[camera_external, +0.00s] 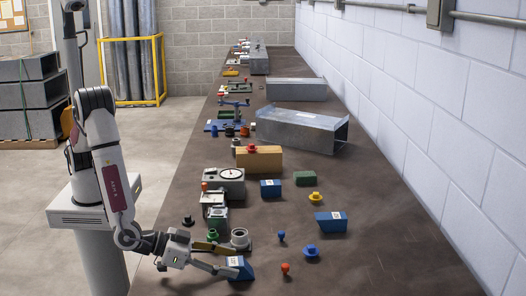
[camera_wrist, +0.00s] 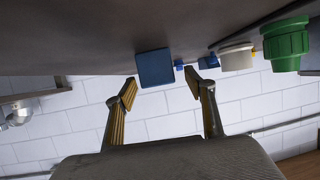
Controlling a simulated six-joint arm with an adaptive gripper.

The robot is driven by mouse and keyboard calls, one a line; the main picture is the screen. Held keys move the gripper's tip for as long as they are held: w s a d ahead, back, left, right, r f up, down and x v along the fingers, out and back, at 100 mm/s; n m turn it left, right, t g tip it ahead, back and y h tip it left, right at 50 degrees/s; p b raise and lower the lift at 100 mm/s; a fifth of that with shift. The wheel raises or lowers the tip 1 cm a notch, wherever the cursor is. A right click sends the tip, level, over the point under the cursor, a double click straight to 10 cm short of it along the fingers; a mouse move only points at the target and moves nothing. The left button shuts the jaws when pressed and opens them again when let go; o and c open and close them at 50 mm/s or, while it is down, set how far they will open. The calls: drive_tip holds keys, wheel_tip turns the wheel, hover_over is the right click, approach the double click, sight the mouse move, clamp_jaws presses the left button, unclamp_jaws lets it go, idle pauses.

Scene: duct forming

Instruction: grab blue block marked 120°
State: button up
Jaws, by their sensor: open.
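Several blue blocks with white labels stand on the dark table. The nearest blue block (camera_external: 240,268) is at the table's front, right by my gripper (camera_external: 229,259). Another blue block (camera_external: 331,222) is farther right, and a smaller blue block (camera_external: 270,188) is farther back. The label markings are too small to read, so I cannot tell which is 120°. In the wrist view, my gripper (camera_wrist: 160,83) is open, with a finger on either side of the view. A blue block (camera_wrist: 156,68) shows at or just beyond the fingertips, in line with the gap; I cannot tell if they touch.
Near my gripper are a grey ring-shaped part (camera_external: 240,238), a green knob (camera_external: 213,235), a blue knob (camera_external: 311,251) and an orange knob (camera_external: 286,268). A grey device with a dial (camera_external: 224,183) and a tan block (camera_external: 259,159) stand behind. The right front of the table is clear.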

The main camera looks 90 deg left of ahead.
sight(249, 267)
drive_tip(key=shift+x, duration=1.65)
drive_tip(key=shift+d, duration=0.1)
drive_tip(key=c, duration=1.4)
